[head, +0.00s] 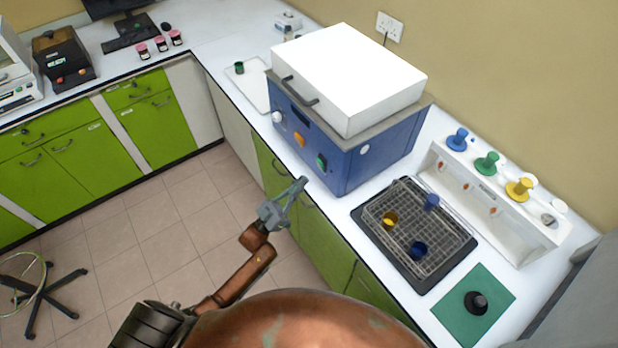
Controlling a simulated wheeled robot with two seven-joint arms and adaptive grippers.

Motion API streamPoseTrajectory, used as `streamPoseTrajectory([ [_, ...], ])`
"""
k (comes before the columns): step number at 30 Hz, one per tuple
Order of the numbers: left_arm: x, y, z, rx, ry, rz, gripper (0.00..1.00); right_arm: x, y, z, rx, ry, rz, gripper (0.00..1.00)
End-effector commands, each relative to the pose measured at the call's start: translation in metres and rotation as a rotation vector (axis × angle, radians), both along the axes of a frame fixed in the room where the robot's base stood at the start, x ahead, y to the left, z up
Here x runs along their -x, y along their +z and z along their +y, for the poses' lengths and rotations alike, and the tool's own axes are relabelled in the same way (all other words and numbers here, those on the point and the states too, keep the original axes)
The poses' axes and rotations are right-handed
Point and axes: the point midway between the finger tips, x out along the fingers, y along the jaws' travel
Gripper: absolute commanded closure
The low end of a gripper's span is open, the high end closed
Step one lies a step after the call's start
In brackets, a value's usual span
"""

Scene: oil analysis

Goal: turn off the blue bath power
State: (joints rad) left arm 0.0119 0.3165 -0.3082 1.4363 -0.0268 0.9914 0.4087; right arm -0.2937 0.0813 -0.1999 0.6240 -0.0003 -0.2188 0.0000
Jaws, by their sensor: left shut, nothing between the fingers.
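The blue bath (364,162) stands on the white counter, with a closed white lid (347,72) and a dark handle. Its front panel carries an orange switch (299,139), a green switch (321,160), a dark display and a pale knob (277,117). Which switch is the power cannot be told from the picture. My left gripper (298,187) is shut and empty, in front of the counter edge, below and a little left of the green switch, apart from the panel. My right gripper is not in view.
A wire basket (447,258) with several small cups sits on a dark tray right of the bath. Beyond it is a white rack (500,208) with coloured stoppers. A green mat (500,318) holds a black object. Open floor lies left of my arm; a chair base (40,290) stands far left.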

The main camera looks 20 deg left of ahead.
Motion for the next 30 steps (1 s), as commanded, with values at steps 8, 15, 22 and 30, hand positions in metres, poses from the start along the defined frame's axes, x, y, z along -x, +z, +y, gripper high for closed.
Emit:
streamPoseTrajectory([
  [8, 0.026, -0.058, 0.017, 0.000, -0.004, 0.008, 1.00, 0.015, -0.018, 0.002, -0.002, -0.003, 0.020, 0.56],
  [15, 0.039, -0.078, 0.026, 0.000, -0.004, 0.005, 1.00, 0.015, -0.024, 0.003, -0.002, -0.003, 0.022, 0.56],
  [22, 0.041, -0.080, 0.027, 0.000, -0.004, 0.003, 1.00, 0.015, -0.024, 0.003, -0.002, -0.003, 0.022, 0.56],
  [30, 0.041, -0.080, 0.027, 0.000, -0.003, 0.003, 1.00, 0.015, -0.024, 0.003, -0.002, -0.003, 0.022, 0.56],
])
